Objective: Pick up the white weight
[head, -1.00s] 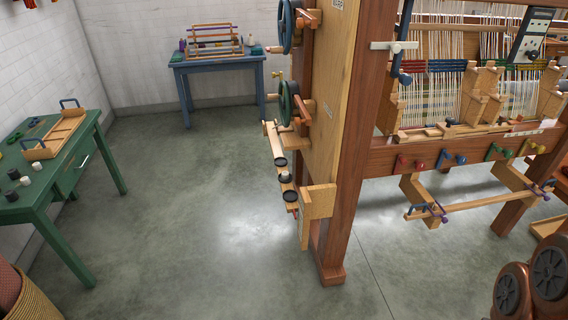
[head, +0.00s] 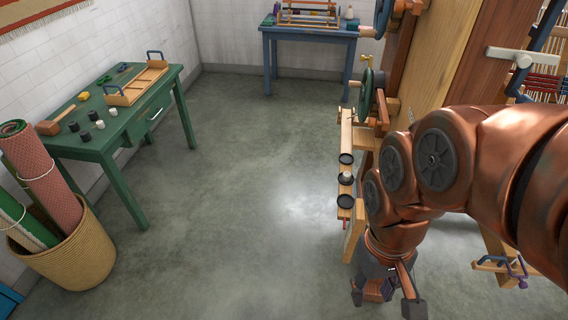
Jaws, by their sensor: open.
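Small cylindrical weights stand on the green table at the left; some are dark, and a pale one (head: 100,124) looks white. Another pale, small piece (head: 347,177) sits at the middle black cup on the narrow wooden rail at the loom's side. I cannot tell which of these is the white weight. My gripper (head: 385,297) hangs open and empty at the lower right, in front of the loom, far from the green table and below the rail's cups.
The green table (head: 165,97) also bears a wooden tray (head: 128,97) with blue handles and a mallet (head: 50,127). A woven basket (head: 75,255) with rolled textiles stands before it. A blue table (head: 310,36) is at the back. The grey floor between is clear.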

